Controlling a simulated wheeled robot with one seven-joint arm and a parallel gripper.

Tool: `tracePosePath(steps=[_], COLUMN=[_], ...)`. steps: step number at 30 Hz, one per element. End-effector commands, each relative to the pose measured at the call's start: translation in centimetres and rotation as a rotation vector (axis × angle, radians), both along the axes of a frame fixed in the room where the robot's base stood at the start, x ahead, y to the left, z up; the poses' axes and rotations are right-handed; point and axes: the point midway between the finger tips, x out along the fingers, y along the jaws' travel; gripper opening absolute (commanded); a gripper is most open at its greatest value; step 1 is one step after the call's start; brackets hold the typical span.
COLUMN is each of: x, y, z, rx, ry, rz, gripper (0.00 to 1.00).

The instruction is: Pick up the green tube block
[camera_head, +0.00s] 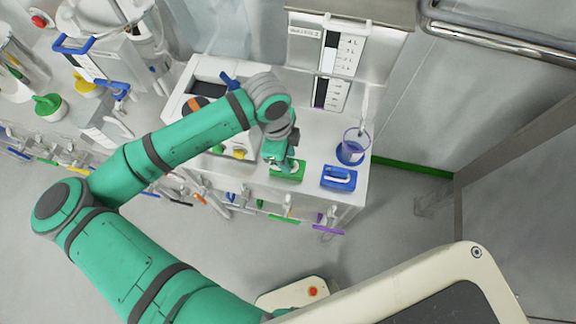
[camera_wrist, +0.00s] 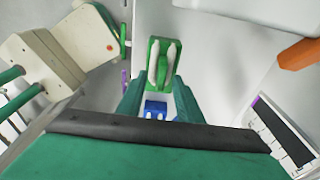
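The green tube block (camera_head: 287,174) lies near the front edge of the white bench, and my gripper (camera_head: 287,161) is right over it, hiding part of it. In the wrist view the green tube block (camera_wrist: 165,62) shows two pale strips along its top and lies just beyond my fingertips. My gripper (camera_wrist: 160,82) is open in the wrist view, its two dark green fingers apart with nothing held. I cannot tell whether the fingers touch the block.
A blue block (camera_head: 338,178) with a white piece on top lies to the right of the green one; it also shows between my fingers (camera_wrist: 155,109). A white device (camera_head: 207,92) stands to the left.

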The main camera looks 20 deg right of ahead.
Motion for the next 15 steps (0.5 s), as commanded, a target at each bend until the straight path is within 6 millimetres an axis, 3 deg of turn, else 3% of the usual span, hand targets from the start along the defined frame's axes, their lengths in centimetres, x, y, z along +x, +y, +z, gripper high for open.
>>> tracePosePath(steps=[4,12,15], x=[-0.12,-0.15,-0.16], y=[-0.14,-0.24,-0.27], z=[-1.36,-1.57,-1.57], rx=[-0.001,-0.001,-0.001], ry=[0.001,0.000,0.000], rz=[0.001,-0.001,-0.001], gripper=[0.33,0.33,0.09])
